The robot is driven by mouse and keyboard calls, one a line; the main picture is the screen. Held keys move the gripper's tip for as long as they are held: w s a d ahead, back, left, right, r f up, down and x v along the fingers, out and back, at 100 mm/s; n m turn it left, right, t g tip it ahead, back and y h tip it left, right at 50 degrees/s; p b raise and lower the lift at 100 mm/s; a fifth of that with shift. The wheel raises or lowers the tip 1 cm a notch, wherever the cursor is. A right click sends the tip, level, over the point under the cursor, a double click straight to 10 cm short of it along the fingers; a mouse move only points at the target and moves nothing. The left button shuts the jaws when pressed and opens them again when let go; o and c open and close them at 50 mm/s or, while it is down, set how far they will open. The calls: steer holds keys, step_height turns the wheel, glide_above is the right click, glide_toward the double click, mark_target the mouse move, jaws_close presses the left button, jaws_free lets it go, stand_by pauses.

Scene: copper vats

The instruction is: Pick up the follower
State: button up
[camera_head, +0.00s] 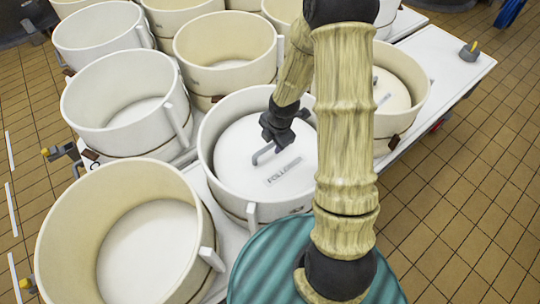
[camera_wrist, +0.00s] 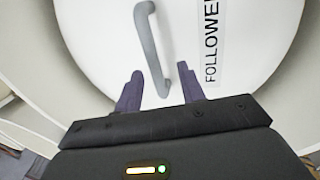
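The follower (camera_head: 249,159) is a white round disc lying inside a white vat (camera_head: 205,150). It has a grey bar handle (camera_head: 264,152) and a label reading FOLLOWER. In the wrist view the follower (camera_wrist: 265,40) fills the middle, with the handle (camera_wrist: 150,45) running up from between my fingers. My gripper (camera_head: 277,140) is at the handle in the head view. In the wrist view my gripper (camera_wrist: 158,82) is open, one finger on each side of the handle's near end, with gaps showing. Whether the fingers reach down to the handle's depth is hard to tell.
Several open white and cream vats (camera_head: 60,215) stand close around on white tables. Another vat at the right (camera_head: 422,90) holds a similar disc, partly behind my arm. A white table end (camera_head: 455,55) is mostly bare. Brown tiled floor (camera_head: 470,200) is clear at right.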

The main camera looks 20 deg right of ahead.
mark_target(270, 145)
steer(key=shift+w+a+f, duration=0.1)
steer(key=shift+w+f, duration=0.2)
steer(key=shift+f, duration=0.5)
steer(key=shift+w+a+f, duration=0.1)
steer(key=shift+w+f, duration=0.25)
steer(key=shift+f, duration=0.5)
steer(key=shift+w+a+f, duration=0.1)
steer(key=shift+w+f, duration=0.2)
steer(key=shift+f, duration=0.5)
steer(key=shift+c, duration=0.5)
jaws_close()
steer(key=shift+r, duration=0.1)
